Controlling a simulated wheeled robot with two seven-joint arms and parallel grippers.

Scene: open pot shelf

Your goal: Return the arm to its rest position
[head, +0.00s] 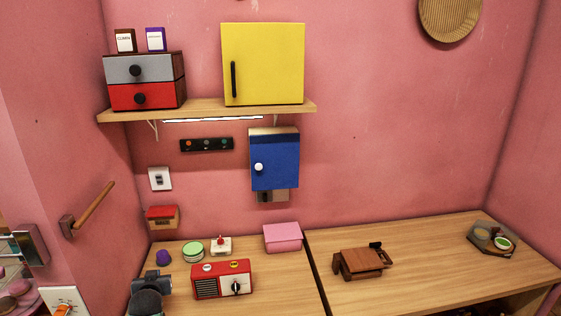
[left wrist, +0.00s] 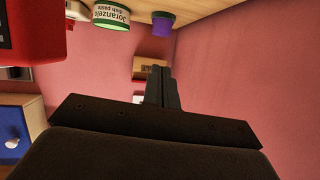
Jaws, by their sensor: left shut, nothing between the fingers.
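My left gripper (head: 152,280) shows at the lower left of the head view, over the left end of the counter (head: 290,290), beside the red radio (head: 222,279). In the left wrist view its dark fingers (left wrist: 161,72) are together with nothing between them. That view is turned over, with the counter along the top. The purple cup (head: 163,257) and the green-and-white can (head: 193,252) stand near the gripper, apart from it. They also show in the wrist view, the cup (left wrist: 163,20) and the can (left wrist: 111,15). My right gripper is not in view.
The wall shelf (head: 205,108) bears a yellow cabinet (head: 263,64) and a drawer unit (head: 141,83). A blue cabinet (head: 274,162) hangs below it. A pink box (head: 282,237) and a small wooden stand (head: 360,262) are on the counter. The counter's right part is mostly clear.

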